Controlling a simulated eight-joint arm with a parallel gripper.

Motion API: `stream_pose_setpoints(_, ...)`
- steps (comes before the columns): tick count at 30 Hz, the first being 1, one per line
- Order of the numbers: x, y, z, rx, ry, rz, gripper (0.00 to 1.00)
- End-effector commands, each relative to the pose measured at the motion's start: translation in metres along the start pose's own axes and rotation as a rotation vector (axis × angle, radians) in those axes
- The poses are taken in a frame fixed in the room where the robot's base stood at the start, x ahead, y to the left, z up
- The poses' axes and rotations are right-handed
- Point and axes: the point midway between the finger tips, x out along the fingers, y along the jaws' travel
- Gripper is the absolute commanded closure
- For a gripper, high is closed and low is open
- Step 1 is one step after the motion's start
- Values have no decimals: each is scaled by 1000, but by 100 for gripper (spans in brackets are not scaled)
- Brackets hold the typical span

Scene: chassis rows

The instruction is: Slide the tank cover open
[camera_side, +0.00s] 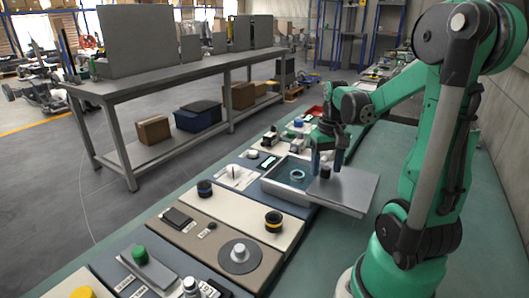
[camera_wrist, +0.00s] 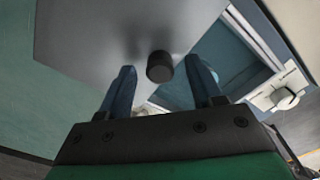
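The tank cover (camera_side: 347,188) is a flat grey plate with a dark round knob (camera_side: 325,171). It sits to the right of the tank (camera_side: 284,194) and overhangs the right side. Much of the tank's opening is uncovered, and a pale ring (camera_side: 298,175) shows inside. My gripper (camera_side: 327,160) is over the cover, its two blue fingers pointing down at either side of the knob. In the wrist view the fingers (camera_wrist: 160,75) are apart, with the knob (camera_wrist: 160,67) between or just beyond the tips and gaps on both sides. The cover (camera_wrist: 95,35) fills the upper left.
A row of panels runs along the bench, with a black-topped knob (camera_side: 274,221), a grey dial (camera_side: 240,256) and a green button (camera_side: 139,255) nearer the camera. A white panel with a knob (camera_wrist: 285,98) lies beside the tank. Bare green bench (camera_side: 345,240) lies right of the row.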

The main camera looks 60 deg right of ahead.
Motion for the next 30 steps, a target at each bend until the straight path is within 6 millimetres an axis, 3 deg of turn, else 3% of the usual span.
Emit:
stream_pose_setpoints(11,-3,0,0,0,-2,-1,38)
stream_pose_setpoints(24,-50,0,0,0,-1,-1,38)
stream_pose_setpoints(30,-56,0,0,0,-1,-1,38)
